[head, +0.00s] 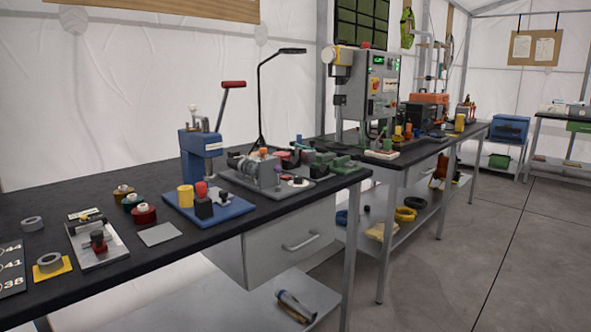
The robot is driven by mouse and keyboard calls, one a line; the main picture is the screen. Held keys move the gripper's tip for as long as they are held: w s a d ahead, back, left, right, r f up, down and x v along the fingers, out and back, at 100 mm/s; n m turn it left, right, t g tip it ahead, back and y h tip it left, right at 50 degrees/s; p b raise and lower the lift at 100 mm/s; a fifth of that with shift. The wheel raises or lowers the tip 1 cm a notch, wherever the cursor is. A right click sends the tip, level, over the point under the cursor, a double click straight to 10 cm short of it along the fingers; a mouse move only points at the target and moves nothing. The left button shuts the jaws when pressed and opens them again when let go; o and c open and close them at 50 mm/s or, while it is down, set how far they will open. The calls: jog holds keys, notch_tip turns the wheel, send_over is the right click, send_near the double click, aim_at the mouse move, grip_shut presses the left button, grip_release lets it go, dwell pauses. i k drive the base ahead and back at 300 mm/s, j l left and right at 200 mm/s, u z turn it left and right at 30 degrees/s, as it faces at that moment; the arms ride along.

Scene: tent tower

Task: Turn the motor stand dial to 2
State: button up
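A grey machine (264,176) with a cylindrical, motor-like body sits on a grey base plate near the right end of the front bench. It looks like the motor stand. A small round dark-and-white part (296,181) is on the plate's right side and may be the dial. It is too small to read any number or pointer setting. My gripper is not in view.
The black front bench (130,252) also holds a blue press (201,150), several small pots, a tape roll (32,224) and a tall lamp (262,95). A second bench with a grey control cabinet (378,88) stands behind. The floor (455,270) at right is clear.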

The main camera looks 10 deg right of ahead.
aim_at(298, 179)
jog(key=i+l+u, duration=0.2)
jog(key=i+l, duration=0.2)
jog(key=l, duration=0.2)
jog(key=i+l+u, duration=0.1)
jog(key=l, duration=0.2)
jog(key=i+l, duration=0.25)
jog(key=i+l+u, duration=0.15)
jog(key=l, duration=0.25)
jog(key=i+l+u, duration=0.1)
jog(key=l, duration=0.25)
jog(key=i+l+u, duration=0.1)
jog(key=l, duration=0.3)
jog(key=i+j, duration=0.05)
jog(key=i, duration=0.05)
